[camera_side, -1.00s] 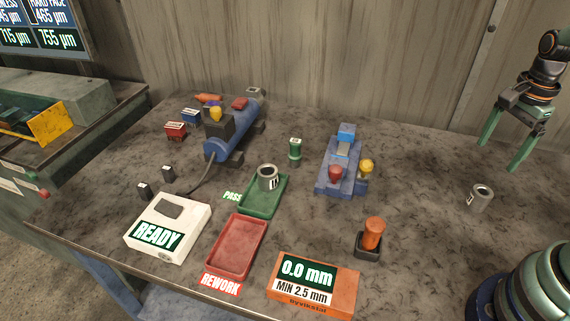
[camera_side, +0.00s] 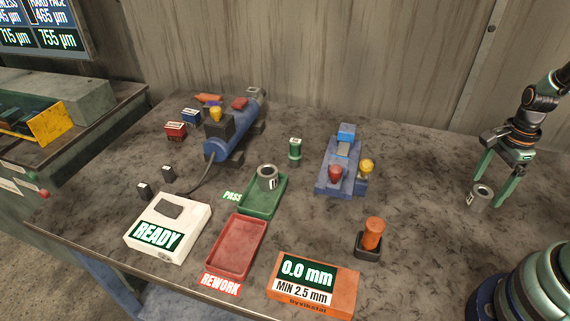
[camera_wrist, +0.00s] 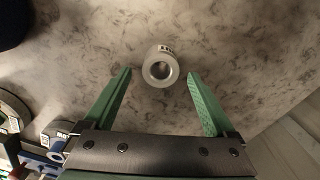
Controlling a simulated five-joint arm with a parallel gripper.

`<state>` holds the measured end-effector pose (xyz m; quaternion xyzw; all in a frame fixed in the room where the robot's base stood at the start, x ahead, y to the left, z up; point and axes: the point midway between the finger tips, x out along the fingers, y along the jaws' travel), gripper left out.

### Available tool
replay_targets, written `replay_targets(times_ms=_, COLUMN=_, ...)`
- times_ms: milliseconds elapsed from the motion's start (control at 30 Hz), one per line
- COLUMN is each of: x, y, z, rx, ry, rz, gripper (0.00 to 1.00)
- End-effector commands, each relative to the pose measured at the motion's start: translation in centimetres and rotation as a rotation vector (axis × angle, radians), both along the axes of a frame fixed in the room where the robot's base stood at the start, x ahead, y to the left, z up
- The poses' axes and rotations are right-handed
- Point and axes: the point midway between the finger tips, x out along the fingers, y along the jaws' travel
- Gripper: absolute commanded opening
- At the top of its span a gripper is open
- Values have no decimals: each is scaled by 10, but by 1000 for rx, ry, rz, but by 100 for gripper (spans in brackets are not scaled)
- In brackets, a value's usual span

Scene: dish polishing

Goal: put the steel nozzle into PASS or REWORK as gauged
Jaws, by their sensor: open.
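A grey metal nozzle (camera_side: 480,197), a short ring-like cylinder with a label, stands on the table at the right. My gripper (camera_side: 492,190) is low over it and open, its green fingers on either side of the nozzle. In the wrist view the nozzle (camera_wrist: 161,69) lies between and a little beyond the fingertips (camera_wrist: 160,85), touching neither. A similar metal cylinder (camera_side: 268,176) stands in the green PASS tray (camera_side: 262,208). The red REWORK tray (camera_side: 236,246) is empty.
An orange gauge (camera_side: 312,286) reads 0.0 mm, MIN 2.5 mm. A white box (camera_side: 167,228) reads READY. An orange-handled tool (camera_side: 372,236) stands in a dark holder. A blue fixture (camera_side: 341,170) and a blue cylinder machine (camera_side: 232,130) stand farther back.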

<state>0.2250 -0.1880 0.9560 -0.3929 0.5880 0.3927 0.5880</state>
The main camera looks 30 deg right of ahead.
Motion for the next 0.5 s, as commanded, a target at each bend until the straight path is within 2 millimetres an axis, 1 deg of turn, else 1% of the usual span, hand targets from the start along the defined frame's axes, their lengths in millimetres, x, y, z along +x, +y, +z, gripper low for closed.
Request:
replay_targets(times_ms=33, x=-1, y=1, z=-8, rx=4, ry=5, rz=0, gripper=90)
replay_targets(times_ms=100, x=-1, y=1, z=-16, rx=4, ry=5, rz=0, gripper=90)
replay_targets(times_ms=233, x=0, y=0, z=-29, rx=3, ry=4, rz=0, gripper=90)
replay_targets(times_ms=367, x=0, y=0, z=-36, rx=2, ry=1, rz=0, gripper=90)
replay_targets(times_ms=500, x=0, y=0, z=-37, rx=0, ry=0, rz=0, gripper=90)
